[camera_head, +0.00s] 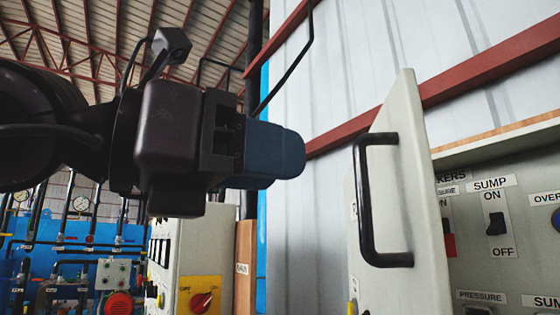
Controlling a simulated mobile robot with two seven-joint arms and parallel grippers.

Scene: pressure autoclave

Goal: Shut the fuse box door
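The fuse box door (421,215) is a pale grey panel standing open at right, swung out from the box and seen at a steep angle. Its black bar handle (366,205) faces left. The open fuse box (525,247) behind it shows labelled switches, including a SUMP switch with ON and OFF. My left gripper (285,155) reaches in from the left with its blue fingers pointing right, short of the handle in the picture and apart from it. The fingers overlap from this side, so their gap is hidden. My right gripper is not in view.
A grey control cabinet with a yellow panel and red knob (201,302) stands below my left gripper. Blue equipment with gauges and pipes (75,260) is at lower left. A red beam (470,80) crosses the corrugated wall behind the door.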

